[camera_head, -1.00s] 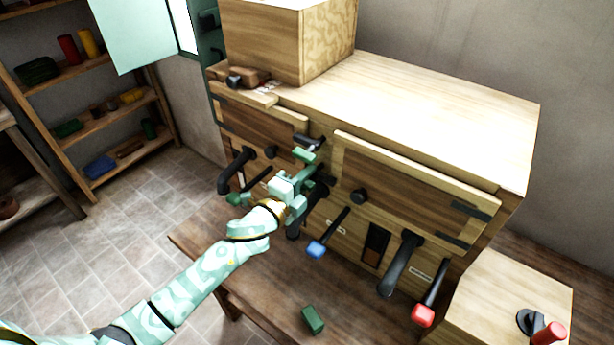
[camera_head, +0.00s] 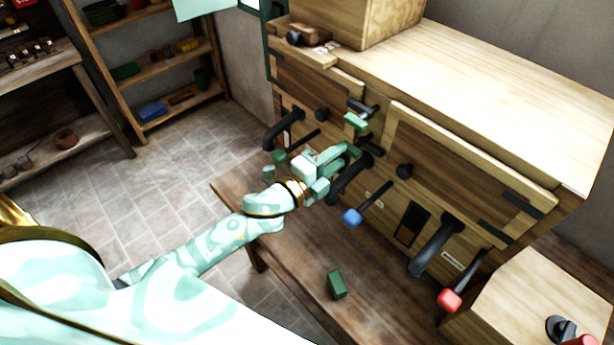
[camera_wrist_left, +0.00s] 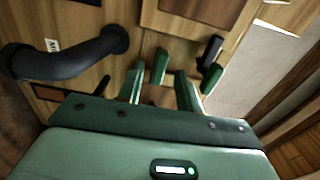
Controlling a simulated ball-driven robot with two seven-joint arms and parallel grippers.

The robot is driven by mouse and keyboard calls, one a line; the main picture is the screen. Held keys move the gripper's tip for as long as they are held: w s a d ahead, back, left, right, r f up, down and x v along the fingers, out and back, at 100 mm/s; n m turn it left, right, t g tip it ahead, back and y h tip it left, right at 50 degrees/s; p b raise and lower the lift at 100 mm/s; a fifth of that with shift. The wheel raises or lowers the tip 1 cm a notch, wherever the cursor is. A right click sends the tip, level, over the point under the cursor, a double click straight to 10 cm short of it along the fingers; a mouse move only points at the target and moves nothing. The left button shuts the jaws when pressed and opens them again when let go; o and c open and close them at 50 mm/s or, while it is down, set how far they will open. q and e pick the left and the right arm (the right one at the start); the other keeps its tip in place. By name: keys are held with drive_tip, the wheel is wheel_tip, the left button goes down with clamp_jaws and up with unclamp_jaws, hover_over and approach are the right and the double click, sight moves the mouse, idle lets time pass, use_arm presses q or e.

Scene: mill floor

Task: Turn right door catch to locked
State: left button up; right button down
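The wooden cabinet has a left door (camera_head: 305,95) and a right door (camera_head: 465,170), each with a black knob. My left gripper (camera_head: 352,137) is at the post between the doors. A black catch (camera_head: 363,107) stands just above its upper fingertip; it shows as a dark block (camera_wrist_left: 211,50) in the left wrist view. Another dark piece (camera_head: 371,145), beside the right door's left edge, is partly hidden by the gripper. In the left wrist view the gripper (camera_wrist_left: 186,72) has its fingers apart, with nothing visibly held. Whether a finger touches a catch I cannot tell. My right gripper is out of view.
Below the doors are black bent handles (camera_head: 435,245), a blue-tipped lever (camera_head: 352,216) and a red-tipped lever (camera_head: 449,300). One bent handle is close below my left gripper (camera_wrist_left: 70,55). A green block (camera_head: 336,285) lies on the dark bench. A wooden box stands at lower right.

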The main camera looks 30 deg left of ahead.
use_arm(q)
drive_tip(key=b+v, duration=0.1)
drive_tip(key=v, duration=0.9)
